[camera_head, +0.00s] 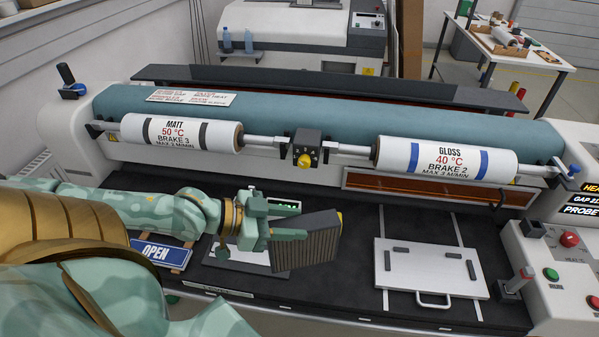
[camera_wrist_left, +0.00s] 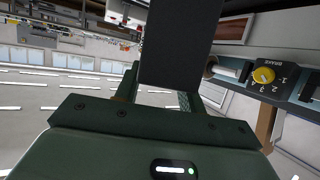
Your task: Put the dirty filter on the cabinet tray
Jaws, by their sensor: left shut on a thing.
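The dirty filter (camera_head: 308,243) is a dark grey, ribbed block with a small yellow patch at its upper right edge. My left gripper (camera_head: 284,221) is shut on its left side and holds it tilted above the black bed in front of the rollers. In the left wrist view the filter (camera_wrist_left: 180,45) is a plain dark slab standing between the fingers (camera_wrist_left: 158,100). I cannot make out a cabinet tray for certain in either view. My right gripper is not in view.
A white plate (camera_head: 420,262) with black bars and a handle lies on the bed (camera_head: 352,285) at right. A pale sheet (camera_head: 222,256) is partly hidden under my left gripper. An OPEN sign (camera_head: 160,251) lies at left. Rollers marked MATT (camera_head: 180,132) and GLOSS (camera_head: 447,157) span behind.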

